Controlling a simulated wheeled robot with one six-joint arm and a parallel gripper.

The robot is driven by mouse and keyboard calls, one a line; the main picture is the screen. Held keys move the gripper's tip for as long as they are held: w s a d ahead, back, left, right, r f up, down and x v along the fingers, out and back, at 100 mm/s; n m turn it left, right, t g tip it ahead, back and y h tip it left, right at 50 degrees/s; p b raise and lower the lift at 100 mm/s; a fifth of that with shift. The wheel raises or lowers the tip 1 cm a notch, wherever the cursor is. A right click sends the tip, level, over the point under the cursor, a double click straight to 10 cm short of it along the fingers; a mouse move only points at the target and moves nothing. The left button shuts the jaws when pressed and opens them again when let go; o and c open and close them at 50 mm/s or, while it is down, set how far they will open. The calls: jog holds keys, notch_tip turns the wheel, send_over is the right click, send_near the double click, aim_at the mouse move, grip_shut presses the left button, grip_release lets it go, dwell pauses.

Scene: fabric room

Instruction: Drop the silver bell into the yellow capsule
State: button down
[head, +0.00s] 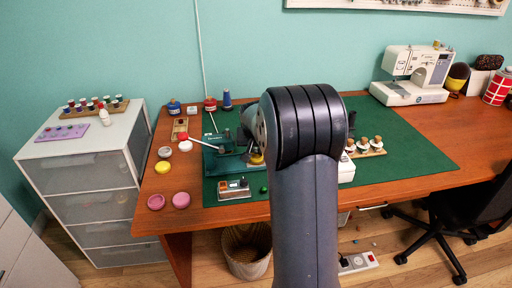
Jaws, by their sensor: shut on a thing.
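A small round yellow piece (163,167), which looks like the yellow capsule, lies near the left edge of the wooden table. I cannot tell whether it is open on top. Another bit of yellow (257,158) shows beside my arm, at the teal press; I cannot tell what it is. I cannot make out the silver bell. My arm fills the middle of the view, and its end with my gripper is hidden behind it.
Pink round pieces (181,200) and white ones (164,152) lie near the yellow one. A teal press (222,160) stands on the green mat (408,150). A rack of corked jars (366,148) is right of my arm. A sewing machine (414,76) stands at the back right.

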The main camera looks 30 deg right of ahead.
jog(key=c, duration=1.3)
grip_release()
jog(key=shift+s, duration=0.1)
jog(key=shift+o, duration=0.2)
jog(key=shift+r, duration=0.1)
jog(key=p+v, duration=0.1)
jog(key=v, duration=0.9)
jog(key=shift+s+r, duration=0.15)
jog(key=shift+r, duration=0.15)
jog(key=shift+a, duration=0.1)
jog(key=b+x, duration=0.1)
jog(key=x, duration=0.9)
jog(key=shift+f, duration=0.3)
jog(key=r+p, duration=0.2)
jog(key=shift+w+r, duration=0.2)
jog(key=shift+r, duration=0.2)
jog(key=shift+r+p, duration=0.5)
